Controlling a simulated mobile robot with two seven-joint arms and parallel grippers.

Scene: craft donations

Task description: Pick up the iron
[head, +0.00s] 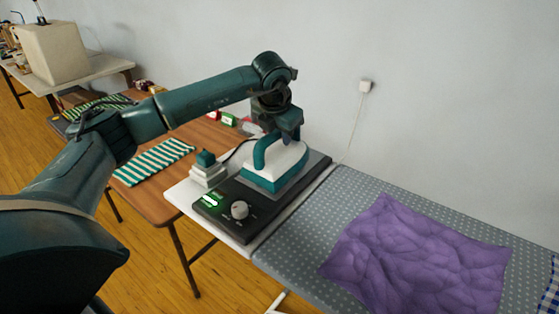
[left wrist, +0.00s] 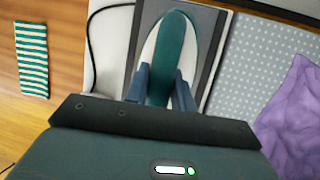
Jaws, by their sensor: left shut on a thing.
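The iron (head: 277,165) is white with a teal handle and teal lower part. It sits on a dark base plate (head: 225,213) with a round knob, on the white end of the ironing board. My left gripper (head: 277,133) is above the iron. In the left wrist view the gripper's two fingers (left wrist: 160,88) lie on either side of the teal handle of the iron (left wrist: 174,40), shut on it. I cannot tell any gap between the iron and its base. My right gripper is not in view.
A crumpled purple cloth (head: 420,255) lies on the grey dotted ironing board (head: 310,225). A brown table (head: 150,205) with a green-striped cloth (head: 153,162) stands at the left. A small stacked white and teal object (head: 207,172) sits beside the base. A cord runs to a wall socket (head: 366,86).

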